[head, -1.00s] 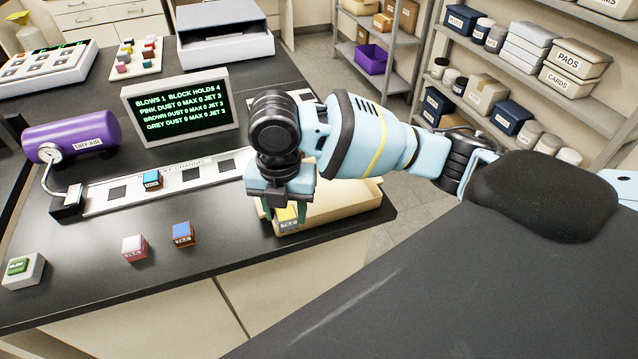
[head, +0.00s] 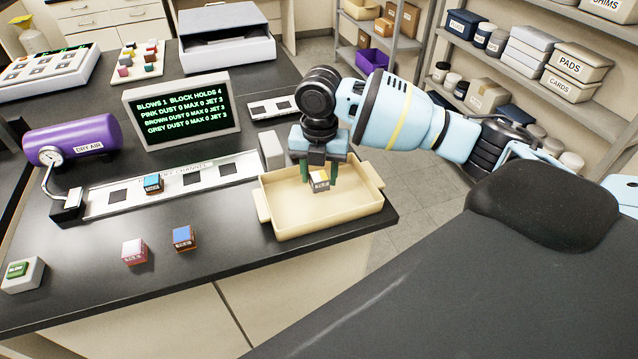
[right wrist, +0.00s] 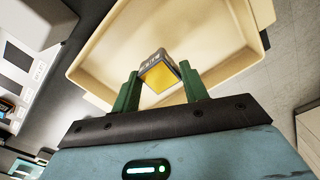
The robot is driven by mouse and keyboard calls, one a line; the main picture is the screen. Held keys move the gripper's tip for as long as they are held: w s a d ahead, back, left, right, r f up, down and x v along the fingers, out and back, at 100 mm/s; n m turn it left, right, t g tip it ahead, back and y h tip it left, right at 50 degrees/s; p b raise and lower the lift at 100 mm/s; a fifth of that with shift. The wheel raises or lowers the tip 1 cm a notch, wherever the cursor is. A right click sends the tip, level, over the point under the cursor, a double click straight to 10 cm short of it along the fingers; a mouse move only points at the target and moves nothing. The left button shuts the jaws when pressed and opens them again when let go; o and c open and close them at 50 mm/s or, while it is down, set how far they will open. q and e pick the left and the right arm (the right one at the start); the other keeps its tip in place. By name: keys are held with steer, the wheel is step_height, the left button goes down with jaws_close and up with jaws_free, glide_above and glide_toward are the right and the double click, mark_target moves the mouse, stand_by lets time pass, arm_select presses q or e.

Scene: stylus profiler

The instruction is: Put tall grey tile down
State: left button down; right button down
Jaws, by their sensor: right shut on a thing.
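The grey tile (head: 319,184), a small block with a yellow top and a label on its grey side, is held between the green fingers of my right gripper (head: 319,176). In the right wrist view the tile (right wrist: 158,72) sits between the fingertips of the shut right gripper (right wrist: 160,90). It is over the inside of the cream tray (head: 275,220); I cannot tell whether it touches the tray floor. The tray (right wrist: 90,62) also shows behind it in the right wrist view. My left gripper is not in view.
A pink block (head: 134,251) and a brown block with a blue top (head: 183,238) stand on the bench. A blue-topped block (head: 152,183) is on the channel strip (head: 225,170). A pale upright piece (head: 272,150) stands behind the tray. A green button (head: 18,270) is front left.

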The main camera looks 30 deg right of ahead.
mark_target(319, 177)
step_height(319, 177, down, 3)
steer(key=shift+f, duration=0.2)
steer(key=shift+f, duration=0.15)
steer(key=c, duration=0.7)
jaws_free()
steer(key=shift+c, duration=0.2)
step_height(319, 177, up, 11)
steer(key=shift+a+r+p, duration=0.1)
steer(key=shift+r+p, duration=0.05)
steer(key=shift+p, duration=0.15)
steer(key=shift+r, duration=0.5)
